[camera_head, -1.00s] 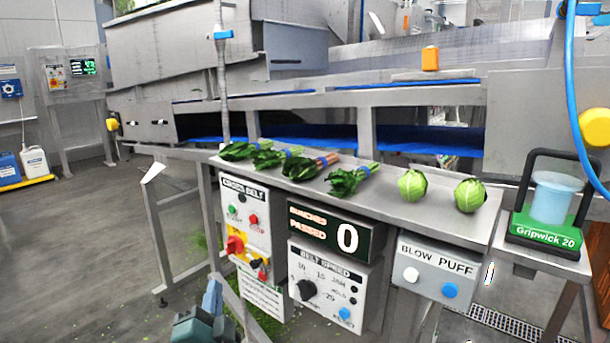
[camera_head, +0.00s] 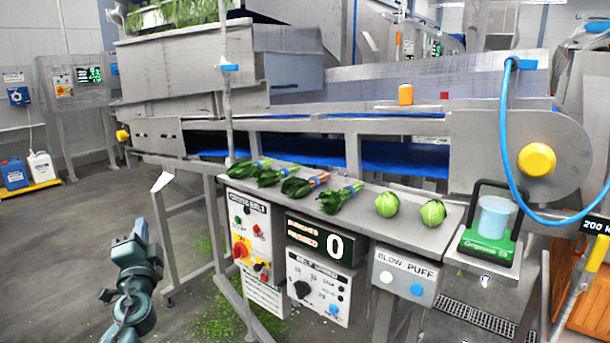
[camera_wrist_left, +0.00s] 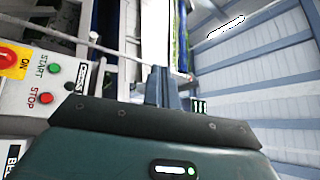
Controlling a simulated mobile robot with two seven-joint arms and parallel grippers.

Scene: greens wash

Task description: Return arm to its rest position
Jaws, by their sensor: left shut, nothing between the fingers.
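My left gripper (camera_head: 139,232) is at the lower left of the head view, raised in front of the machine's left end. Its fingers point up and are shut with nothing between them. In the left wrist view the closed fingers (camera_wrist_left: 165,88) stand at the middle, above the dark gripper body. The left arm is free of the bench and touches nothing that I can see. My right gripper is not in view.
A steel bench (camera_head: 447,216) holds several leafy bunches and two round cabbages (camera_head: 387,204). A green-based device (camera_head: 487,245) stands right. Open floor (camera_head: 60,250) lies left.

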